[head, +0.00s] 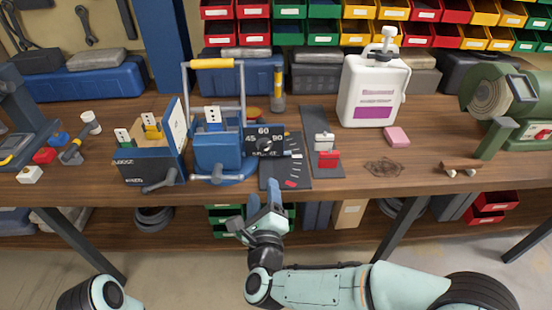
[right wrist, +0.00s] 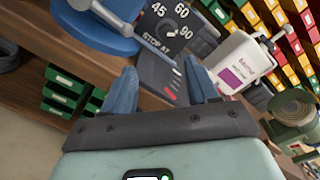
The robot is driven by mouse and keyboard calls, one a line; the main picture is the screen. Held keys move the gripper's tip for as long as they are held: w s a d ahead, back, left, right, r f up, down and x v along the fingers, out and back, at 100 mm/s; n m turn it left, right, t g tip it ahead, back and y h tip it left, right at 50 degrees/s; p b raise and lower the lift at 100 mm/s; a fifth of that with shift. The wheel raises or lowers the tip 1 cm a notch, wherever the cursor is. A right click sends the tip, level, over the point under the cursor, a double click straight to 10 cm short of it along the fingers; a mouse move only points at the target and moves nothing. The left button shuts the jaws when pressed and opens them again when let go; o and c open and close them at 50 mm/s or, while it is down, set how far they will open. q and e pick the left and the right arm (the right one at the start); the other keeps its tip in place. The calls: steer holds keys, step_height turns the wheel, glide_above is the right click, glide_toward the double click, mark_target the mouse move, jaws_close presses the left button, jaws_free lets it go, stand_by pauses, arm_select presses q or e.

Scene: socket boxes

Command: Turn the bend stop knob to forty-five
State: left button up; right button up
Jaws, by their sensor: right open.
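The bend stop is a dark upright plate (head: 252,148) marked 45, 60 and 90, at the right side of the blue bending machine (head: 217,150). Its small dark knob (head: 266,145) sits amid the numbers. In the right wrist view, the plate (right wrist: 157,37) reads "STOP AT", and the knob (right wrist: 171,33) has a pale mark that seems to lie toward 90. My right gripper (head: 264,202) is open and empty, in front of the bench edge and below the plate. Its blue fingers (right wrist: 160,80) are apart and do not touch the knob. My left gripper is out of view.
A black scale board (head: 285,170) lies before the plate. A toolbox-like box (head: 150,155) stands left of the bender. The wooden bench top (head: 425,150) has free room there.

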mark_target(263, 150)
steer(key=shift+m+h, duration=0.4)
steer(key=w, duration=0.9)
steer(key=w+r, duration=0.1)
steer(key=w, duration=0.3)
steer(key=shift+w+d, duration=0.15)
steer(key=shift+d, duration=0.1)
steer(key=c, duration=1)
